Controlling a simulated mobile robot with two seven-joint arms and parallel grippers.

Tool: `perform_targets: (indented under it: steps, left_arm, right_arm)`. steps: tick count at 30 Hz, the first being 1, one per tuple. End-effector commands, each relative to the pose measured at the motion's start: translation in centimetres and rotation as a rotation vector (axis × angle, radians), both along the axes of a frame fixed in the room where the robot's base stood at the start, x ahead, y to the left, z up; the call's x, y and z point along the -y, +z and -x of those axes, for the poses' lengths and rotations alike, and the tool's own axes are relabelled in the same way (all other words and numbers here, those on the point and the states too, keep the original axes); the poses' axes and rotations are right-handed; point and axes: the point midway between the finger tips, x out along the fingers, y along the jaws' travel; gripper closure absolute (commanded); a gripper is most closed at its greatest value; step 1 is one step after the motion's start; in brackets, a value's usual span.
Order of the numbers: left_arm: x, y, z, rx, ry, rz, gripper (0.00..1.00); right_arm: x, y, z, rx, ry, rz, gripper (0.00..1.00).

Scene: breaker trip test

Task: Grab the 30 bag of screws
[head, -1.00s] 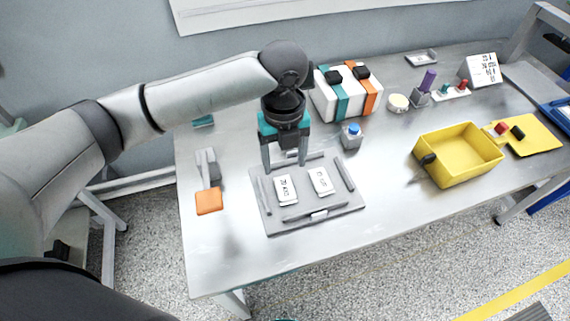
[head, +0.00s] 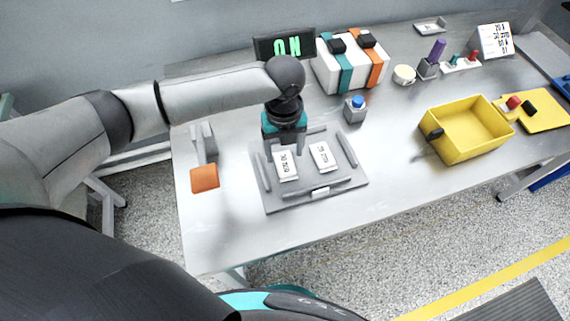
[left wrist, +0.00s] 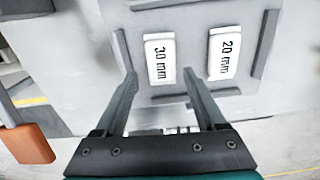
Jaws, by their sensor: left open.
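Two white packets lie side by side on a grey tray (head: 345,190). The packet labelled 30 mm (left wrist: 161,62) is the left one in the left wrist view; the one labelled 20 mm (left wrist: 224,55) is to its right. In the head view the left packet (head: 286,168) and right packet (head: 323,157) also show, with labels hard to read. My left gripper (head: 285,148) points down over the left packet's far end. In the left wrist view its open fingers (left wrist: 160,75) stand on either side of the 30 mm packet, with nothing gripped. My right gripper is not in view.
An orange piece (head: 205,178) lies left of the tray. A blue-topped block (head: 355,110) stands behind right. A yellow bin (head: 465,135) is farther right. A white case with straps (head: 325,78) and a dark display (head: 284,46) stand at the back.

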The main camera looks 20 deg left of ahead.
Motion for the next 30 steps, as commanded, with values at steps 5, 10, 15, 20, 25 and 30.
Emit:
perform_targets:
  steps: [5, 10, 15, 20, 25, 30]
  left_arm:
    - [0.4, -3.0, 0.3, -0.003, 0.0, -0.002, 0.28]
    - [0.4, -4.4, 0.2, 0.0, -0.001, -0.001, 0.28]
    - [0.4, -4.4, 0.2, 0.0, -0.001, -0.001, 0.28]
    - [0.4, -4.4, 0.2, 0.0, -0.001, -0.001, 0.39]
    - [0.4, -4.4, 0.2, 0.0, -0.001, -0.001, 0.58]
    - [0.3, -4.4, 0.2, 0.0, -0.001, -0.001, 0.77]
  right_arm:
    - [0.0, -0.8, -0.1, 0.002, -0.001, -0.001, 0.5]
    - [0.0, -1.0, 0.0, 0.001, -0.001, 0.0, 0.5]
    - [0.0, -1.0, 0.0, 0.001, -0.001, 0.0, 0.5]
    - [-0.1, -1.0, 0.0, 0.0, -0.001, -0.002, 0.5]
    - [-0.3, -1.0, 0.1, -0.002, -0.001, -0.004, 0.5]
    - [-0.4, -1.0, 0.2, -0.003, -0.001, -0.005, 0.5]
